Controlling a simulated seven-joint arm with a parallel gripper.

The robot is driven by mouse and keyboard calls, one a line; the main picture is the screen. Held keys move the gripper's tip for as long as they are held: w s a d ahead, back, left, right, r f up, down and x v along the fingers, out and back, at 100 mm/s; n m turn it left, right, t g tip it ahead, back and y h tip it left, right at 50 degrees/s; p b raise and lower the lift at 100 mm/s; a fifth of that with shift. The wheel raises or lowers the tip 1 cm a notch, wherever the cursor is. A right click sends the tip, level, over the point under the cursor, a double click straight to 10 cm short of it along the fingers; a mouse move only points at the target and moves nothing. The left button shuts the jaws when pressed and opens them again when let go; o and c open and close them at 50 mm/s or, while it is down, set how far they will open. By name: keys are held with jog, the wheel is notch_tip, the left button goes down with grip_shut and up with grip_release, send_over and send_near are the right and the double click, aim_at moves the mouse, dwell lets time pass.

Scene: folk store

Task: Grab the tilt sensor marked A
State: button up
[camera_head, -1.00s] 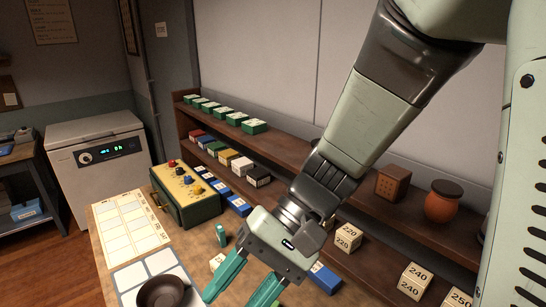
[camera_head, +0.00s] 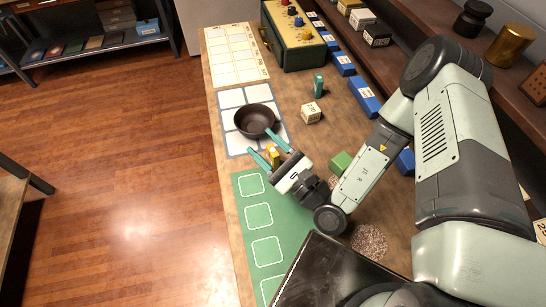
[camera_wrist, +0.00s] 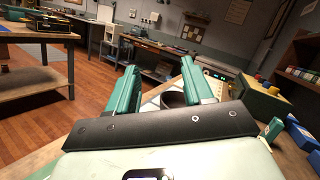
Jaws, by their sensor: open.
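I cannot make out a mark A on anything, so I cannot tell which thing is the tilt sensor. A small teal upright object (camera_head: 318,84) stands on the table behind a cream block (camera_head: 311,112) with dark markings. The teal object also shows at the right of the wrist view (camera_wrist: 272,130). A small yellow object (camera_head: 275,154) shows between the fingers of my gripper (camera_head: 263,144) in the head view; I cannot tell whether it is below them. My gripper is open, beside the dark bowl (camera_head: 254,119), and its spread teal fingers (camera_wrist: 158,70) show nothing held.
The bowl stands on a grey-white gridded mat (camera_head: 232,98). A green mat (camera_head: 262,222) with white squares lies in front. A green block (camera_head: 341,162) and blue boxes (camera_head: 364,102) are to the right. A green-yellow control box (camera_head: 290,45) stands at the back. Shelves line the right.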

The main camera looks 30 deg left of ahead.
aim_at(269, 145)
jog(key=d+f+m+t+h, duration=0.1)
jog(key=f+m, duration=0.1)
jog(key=d+f+m+t+h, duration=0.1)
jog(key=f+m, duration=0.1)
jog(key=m, duration=0.1)
jog(key=d+f+m+t+h, duration=0.1)
jog(key=f+m+t+h, duration=0.1)
jog(key=f, duration=0.1)
jog(key=shift+d+f+m, duration=0.1)
jog(key=shift+d+m, duration=0.2)
jog(key=shift+d, duration=0.1)
jog(key=shift+w+f+m+t+h, duration=0.2)
jog(key=shift+w+m+t+h, duration=0.15)
jog(key=shift+w+m, duration=0.3)
jog(key=shift+w+a, duration=0.2)
jog(key=shift+w, duration=0.05)
jog(key=x, duration=0.7)
grip_shut()
